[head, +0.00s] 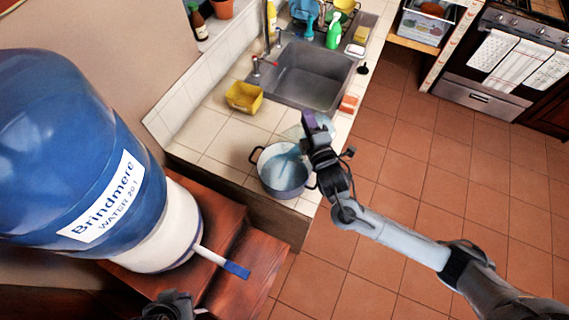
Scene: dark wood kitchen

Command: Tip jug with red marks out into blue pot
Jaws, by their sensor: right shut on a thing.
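The blue pot (286,186) stands on the tiled counter, left of my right gripper, with dark handles and a pale inside. My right gripper (311,133) is above the pot's far right side and is shut on a pale, see-through jug (291,128), mostly hidden behind the fingers. The jug looks tilted toward the pot; no red marks can be made out on it. A pale bluish streak shows over the pot's inside; whether it is pouring liquid is unclear. My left gripper (172,305) shows only in part at the bottom edge, and its fingers cannot be made out.
A large blue water bottle (75,130) with a tap fills the left side. A yellow container (244,97) sits behind the pot, near the metal sink (310,78). An orange sponge (348,104) lies near the counter edge. Tiled floor (430,180) lies open at right.

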